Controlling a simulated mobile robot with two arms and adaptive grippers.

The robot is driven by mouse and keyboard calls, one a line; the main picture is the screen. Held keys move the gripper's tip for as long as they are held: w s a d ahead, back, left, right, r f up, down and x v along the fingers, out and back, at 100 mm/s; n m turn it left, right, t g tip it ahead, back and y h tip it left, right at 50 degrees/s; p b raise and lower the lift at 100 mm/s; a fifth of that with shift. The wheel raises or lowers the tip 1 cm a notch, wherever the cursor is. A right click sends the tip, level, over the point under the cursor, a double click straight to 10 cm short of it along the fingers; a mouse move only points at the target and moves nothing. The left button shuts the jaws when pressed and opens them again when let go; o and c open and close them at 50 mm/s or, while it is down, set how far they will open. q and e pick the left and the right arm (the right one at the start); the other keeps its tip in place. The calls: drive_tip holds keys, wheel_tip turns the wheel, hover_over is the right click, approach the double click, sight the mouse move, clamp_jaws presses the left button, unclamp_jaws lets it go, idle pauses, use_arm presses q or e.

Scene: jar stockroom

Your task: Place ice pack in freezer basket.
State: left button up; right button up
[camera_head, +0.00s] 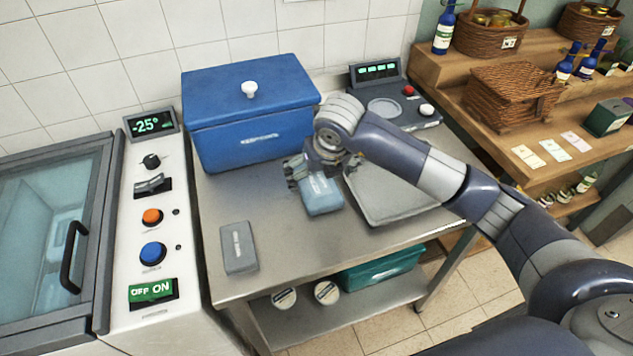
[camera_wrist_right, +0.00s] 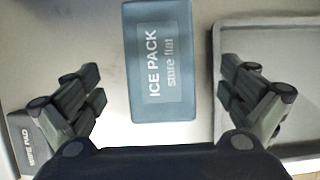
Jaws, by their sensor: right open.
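The ice pack (camera_head: 321,196) is a flat blue-grey block on the steel table, between the blue cooler box and the grey tray. In the right wrist view the ice pack (camera_wrist_right: 161,62) lies label up, reading "ICE PACK store flat", between the spread fingers. My right gripper (camera_head: 308,178) is open above the pack's far end and holds nothing; it also shows in the right wrist view (camera_wrist_right: 160,100). The freezer (camera_head: 50,225) at the left has its glass lid down, and its display reads -25°. No basket can be made out inside it. My left gripper is not in view.
A grey pad (camera_head: 238,248) lies at the table's front left. The blue lidded box (camera_head: 250,115) stands behind, a grey tray (camera_head: 395,190) right of the pack, and a scale (camera_head: 388,105) at the back. A teal bin (camera_head: 380,270) is on the lower shelf.

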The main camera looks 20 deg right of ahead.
sight(317, 181)
drive_tip(key=p+x, duration=0.1)
drive_tip(key=x, duration=0.3)
drive_tip(key=shift+f, duration=0.15)
drive_tip(key=c, duration=1.5)
drive_tip(key=shift+c, duration=0.6)
